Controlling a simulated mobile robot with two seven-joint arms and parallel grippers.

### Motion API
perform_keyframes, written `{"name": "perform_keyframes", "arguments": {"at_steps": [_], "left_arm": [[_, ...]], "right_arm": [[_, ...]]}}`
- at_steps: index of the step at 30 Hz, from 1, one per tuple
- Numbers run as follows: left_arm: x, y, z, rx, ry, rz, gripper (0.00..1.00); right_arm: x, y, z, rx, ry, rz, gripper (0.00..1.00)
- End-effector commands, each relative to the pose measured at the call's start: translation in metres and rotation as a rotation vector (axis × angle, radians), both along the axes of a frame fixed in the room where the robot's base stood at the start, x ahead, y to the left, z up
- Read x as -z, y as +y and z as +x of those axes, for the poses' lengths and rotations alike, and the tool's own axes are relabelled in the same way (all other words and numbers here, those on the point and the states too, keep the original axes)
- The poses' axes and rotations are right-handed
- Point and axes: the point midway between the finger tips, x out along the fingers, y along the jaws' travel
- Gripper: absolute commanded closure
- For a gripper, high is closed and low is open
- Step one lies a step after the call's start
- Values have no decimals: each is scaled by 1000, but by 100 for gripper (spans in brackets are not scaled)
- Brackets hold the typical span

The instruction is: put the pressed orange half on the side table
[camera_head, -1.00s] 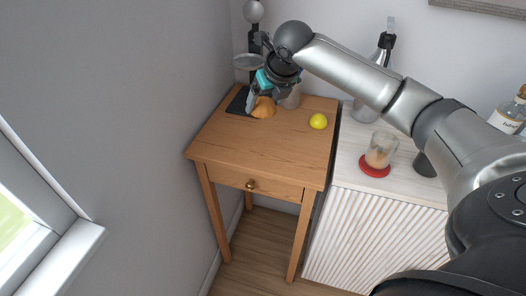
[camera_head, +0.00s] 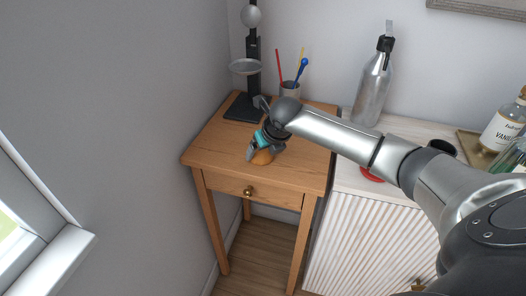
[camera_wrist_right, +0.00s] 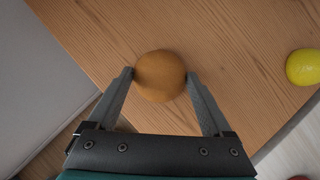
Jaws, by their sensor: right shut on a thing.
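The pressed orange half (camera_head: 262,157) is a brown-orange dome at the front part of the wooden side table (camera_head: 215,143). My right gripper (camera_head: 256,152) is shut on it, coming down from above. In the right wrist view the orange half (camera_wrist_right: 160,76) sits between the two fingertips of the gripper (camera_wrist_right: 160,77), with the wood of the table top behind it. I cannot tell whether it touches the table or hangs just above it. My left gripper is not in view.
A black press stand (camera_head: 243,105) with a clear dish (camera_head: 245,67) stands at the table's back left. A cup (camera_head: 291,90) with utensils is behind my arm. A yellow lemon (camera_wrist_right: 303,67) lies right of the orange half. A metal bottle (camera_head: 372,90) stands on the white cabinet.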

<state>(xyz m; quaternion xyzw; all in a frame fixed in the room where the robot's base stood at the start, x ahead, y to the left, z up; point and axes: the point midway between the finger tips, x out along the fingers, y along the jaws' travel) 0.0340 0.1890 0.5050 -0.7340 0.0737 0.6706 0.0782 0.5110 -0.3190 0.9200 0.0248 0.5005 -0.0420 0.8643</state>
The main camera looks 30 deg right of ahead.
Motion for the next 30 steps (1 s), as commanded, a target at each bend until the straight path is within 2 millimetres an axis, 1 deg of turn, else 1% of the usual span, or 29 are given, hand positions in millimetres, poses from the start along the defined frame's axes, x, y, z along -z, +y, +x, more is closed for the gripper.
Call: {"name": "perform_keyframes", "arguments": {"at_steps": [3,7,8,11,12,19,22,26,30], "left_arm": [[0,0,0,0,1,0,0],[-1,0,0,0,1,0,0],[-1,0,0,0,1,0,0],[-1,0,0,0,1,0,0],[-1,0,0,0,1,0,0],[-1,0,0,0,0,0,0],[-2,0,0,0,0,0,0],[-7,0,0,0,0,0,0],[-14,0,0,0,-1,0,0]], "right_arm": [[-2,0,0,0,-2,-1,74],[1,-1,0,0,0,-1,74],[2,-1,0,0,0,-1,13],[2,-1,0,0,0,-1,2],[2,-1,0,0,0,-1,0],[0,0,0,0,-1,-1,0],[-5,-1,-1,0,-1,-1,0],[-20,-1,-9,0,-2,-4,0],[-42,0,-21,-1,-2,-4,0]]}}
